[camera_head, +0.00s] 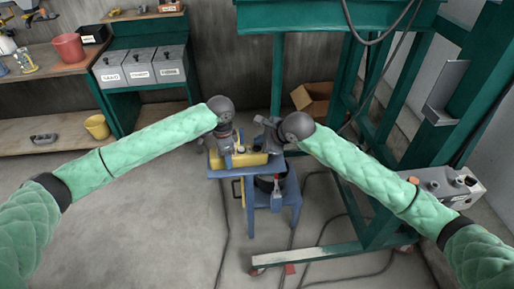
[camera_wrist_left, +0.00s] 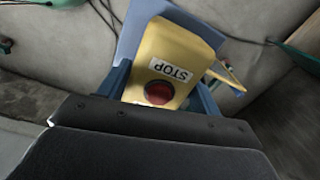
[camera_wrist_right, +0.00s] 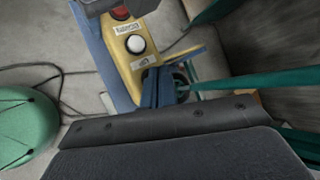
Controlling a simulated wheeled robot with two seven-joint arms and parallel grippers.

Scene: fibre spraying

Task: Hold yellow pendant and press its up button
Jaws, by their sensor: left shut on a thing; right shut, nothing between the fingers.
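The yellow pendant (camera_head: 247,159) lies on a small blue stand (camera_head: 292,192). My left gripper (camera_head: 226,157) is shut on the pendant at its left end. In the left wrist view the pendant (camera_wrist_left: 165,45) shows a STOP label and a red button (camera_wrist_left: 159,93) between the blue fingers. My right gripper (camera_head: 268,147) is over the pendant's right part. In the right wrist view its blue fingers (camera_wrist_right: 158,88) are shut and empty close to the pendant (camera_wrist_right: 127,62). A white button (camera_wrist_right: 136,44) and two labels show there; I cannot tell whether the fingertips touch the pendant or what they cover.
A green steel frame (camera_head: 350,85) stands behind and to the right. Cables (camera_head: 224,215) run across the floor. A cardboard box (camera_head: 312,98) lies behind the stand.

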